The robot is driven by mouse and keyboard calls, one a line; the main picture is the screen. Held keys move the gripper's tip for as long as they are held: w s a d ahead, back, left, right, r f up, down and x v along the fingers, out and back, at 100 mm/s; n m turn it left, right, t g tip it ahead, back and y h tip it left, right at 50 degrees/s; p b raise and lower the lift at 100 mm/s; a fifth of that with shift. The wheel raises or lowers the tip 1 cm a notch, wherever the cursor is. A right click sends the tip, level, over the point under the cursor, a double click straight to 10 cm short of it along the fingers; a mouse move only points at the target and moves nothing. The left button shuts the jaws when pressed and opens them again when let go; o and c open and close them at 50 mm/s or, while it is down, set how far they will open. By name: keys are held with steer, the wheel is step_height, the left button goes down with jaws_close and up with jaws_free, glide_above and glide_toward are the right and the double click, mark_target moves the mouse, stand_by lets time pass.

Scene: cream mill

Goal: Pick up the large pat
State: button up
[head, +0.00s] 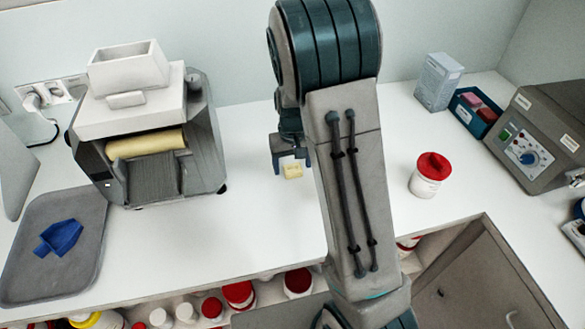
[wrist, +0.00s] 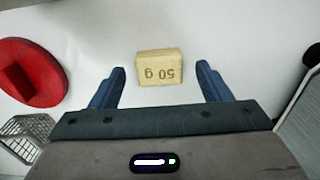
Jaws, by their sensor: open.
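A pale yellow block (head: 293,171), the pat, lies on the white counter in the head view. In the wrist view the pat (wrist: 159,67) has "50 g" marked on its near face, upside down in the picture. My gripper (head: 292,165) is open above and around the pat's place in the head view. In the wrist view my gripper (wrist: 161,80) has its two blue fingers apart, with the pat between and slightly beyond the fingertips. Neither finger appears to touch it. My arm hides part of the counter to the right of the pat.
A mill with a yellow roller (head: 146,144) stands at left. A red-lidded jar (head: 430,176), a blue bin (head: 466,116) and a control box (head: 530,140) are at right.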

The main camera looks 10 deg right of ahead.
mark_target(293, 168)
steer(key=shift+f, duration=0.55)
steer(key=c, duration=1.1)
steer(key=shift+r, duration=0.1)
step_height(293, 168, up, 10)
steer(key=shift+f+b, duration=0.1)
steer(key=shift+b, duration=0.5)
